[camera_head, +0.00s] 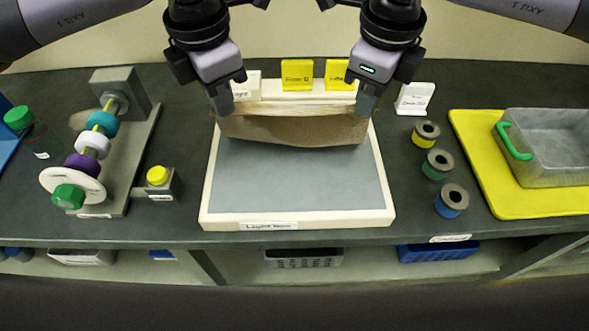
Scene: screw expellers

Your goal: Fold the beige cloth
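The beige cloth (292,130) stretches between my two grippers over the back part of a grey board with a cream frame (385,216). Its lower edge hangs in a slight curve and its upper part shows fold lines. My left gripper (222,104) is at the cloth's left end and appears shut on it. My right gripper (367,104) is at the right end and appears shut on it. The fingertips hide the exact grip points. The front of the board is bare.
Left of the board stand a screw shaft with colored rings (92,145) and a yellow button (157,175). Yellow signs (297,73) stand behind. To the right are several spools (437,164) and a metal bin (550,150) on a yellow mat (490,195).

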